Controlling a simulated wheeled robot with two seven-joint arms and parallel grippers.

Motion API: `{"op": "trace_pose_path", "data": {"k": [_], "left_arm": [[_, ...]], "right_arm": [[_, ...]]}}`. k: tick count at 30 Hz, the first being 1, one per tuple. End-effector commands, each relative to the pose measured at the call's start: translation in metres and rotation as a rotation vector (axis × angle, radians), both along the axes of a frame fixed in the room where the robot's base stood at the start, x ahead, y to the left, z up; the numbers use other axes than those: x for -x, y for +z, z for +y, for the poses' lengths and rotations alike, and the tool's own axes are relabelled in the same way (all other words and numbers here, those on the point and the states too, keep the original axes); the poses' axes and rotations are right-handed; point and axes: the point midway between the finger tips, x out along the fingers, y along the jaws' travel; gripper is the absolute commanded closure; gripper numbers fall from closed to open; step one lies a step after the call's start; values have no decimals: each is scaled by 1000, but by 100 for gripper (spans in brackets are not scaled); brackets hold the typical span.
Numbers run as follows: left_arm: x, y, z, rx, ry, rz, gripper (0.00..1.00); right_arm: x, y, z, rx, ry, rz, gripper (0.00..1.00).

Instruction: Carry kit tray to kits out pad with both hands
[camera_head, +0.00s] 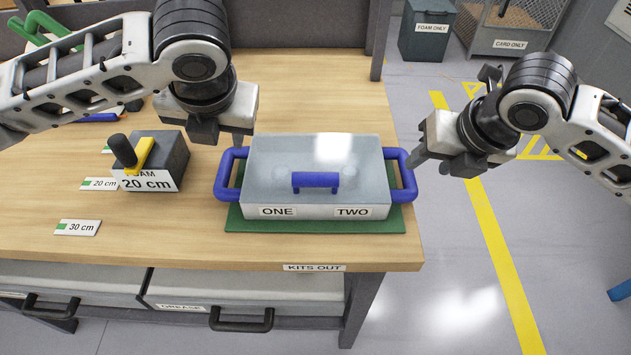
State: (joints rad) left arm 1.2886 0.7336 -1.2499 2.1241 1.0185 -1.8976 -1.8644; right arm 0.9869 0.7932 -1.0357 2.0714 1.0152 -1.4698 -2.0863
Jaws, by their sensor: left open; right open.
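The kit tray (262,185) is a closed grey box with a blue handle on its lid, blue side handles and labels ONE and TWO. It rests on the green kits out pad (315,226) at the table's right front, above the KITS OUT label (314,268). My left gripper (222,138) is open above and behind the tray's left side handle (226,172). My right gripper (430,165) is open just right of the right side handle (403,175), beyond the table's edge. Neither gripper holds the tray. The tray's contents are hidden by its lid.
The wooden table (165,235) is clear in front. Bins (428,32) stand on the floor at the back right.

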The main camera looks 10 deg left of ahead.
Motion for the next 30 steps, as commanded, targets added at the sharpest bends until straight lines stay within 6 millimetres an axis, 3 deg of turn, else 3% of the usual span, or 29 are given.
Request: {"op": "trace_pose_path", "data": {"k": [3,9,30], "left_arm": [[0,0,0,0,0,0,57],[0,0,0,0,0,0,57],[0,0,0,0,0,1,57]], "right_arm": [[8,22,-6,1,-1,-3,57],[17,42,-10,0,0,0,57],[19,45,-11,0,0,2,57]]}}
